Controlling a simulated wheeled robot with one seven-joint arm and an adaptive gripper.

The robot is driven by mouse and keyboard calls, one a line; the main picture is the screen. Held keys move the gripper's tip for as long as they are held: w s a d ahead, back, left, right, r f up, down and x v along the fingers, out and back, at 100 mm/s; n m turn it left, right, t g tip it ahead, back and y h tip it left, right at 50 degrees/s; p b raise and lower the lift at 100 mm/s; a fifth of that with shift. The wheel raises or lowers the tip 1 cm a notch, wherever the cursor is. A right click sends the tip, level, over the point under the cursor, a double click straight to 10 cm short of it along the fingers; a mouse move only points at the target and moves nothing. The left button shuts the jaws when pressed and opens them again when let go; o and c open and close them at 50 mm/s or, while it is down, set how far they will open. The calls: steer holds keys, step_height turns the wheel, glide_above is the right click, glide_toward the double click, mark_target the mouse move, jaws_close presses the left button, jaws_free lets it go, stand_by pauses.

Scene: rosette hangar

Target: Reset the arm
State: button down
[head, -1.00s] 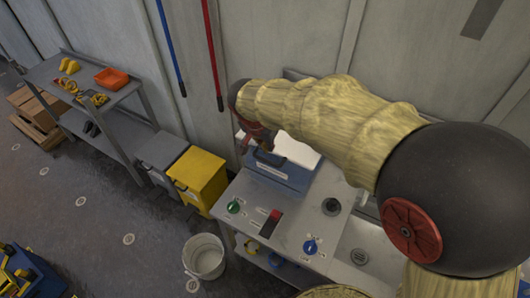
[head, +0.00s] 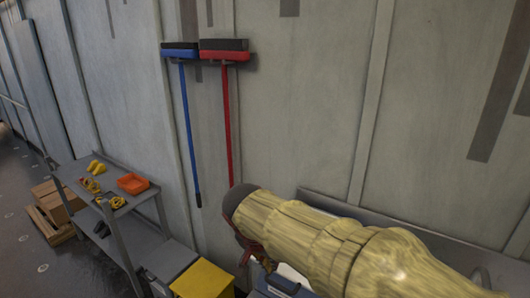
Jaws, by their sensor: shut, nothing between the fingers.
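My arm, in a pale yellow cover, reaches in from the lower right of the head view. My gripper (head: 257,261), dark with red parts, is at the arm's far end. It is shut and empty. It shows small and partly hidden behind the arm's dark wrist, pointing down. Just below and to the right of it in the picture is the blue case (head: 278,290), cut by the bottom edge. I cannot tell whether the gripper touches the case.
A grey shelf (head: 128,234) at left carries an orange tray (head: 132,184) and yellow tools. A yellow bin (head: 203,281) and grey bin (head: 166,263) stand beside it. A blue broom (head: 187,125) and red broom (head: 227,125) hang on the wall. Wooden crates (head: 55,208) stand far left.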

steer(key=s+d+f+n+t+y+b, duration=0.1)
steer(key=s+d+f+n+b, duration=0.1)
steer(key=s+d+b, duration=0.3)
steer(key=s+d+f+n+y+b, duration=0.1)
steer(key=s+d+f+n+b, duration=0.2)
steer(key=s+d, duration=0.9)
steer(key=s+f+b, duration=0.2)
steer(key=s, duration=0.1)
steer(key=shift+s+f+t, duration=0.25)
steer(key=shift+s+t, duration=0.15)
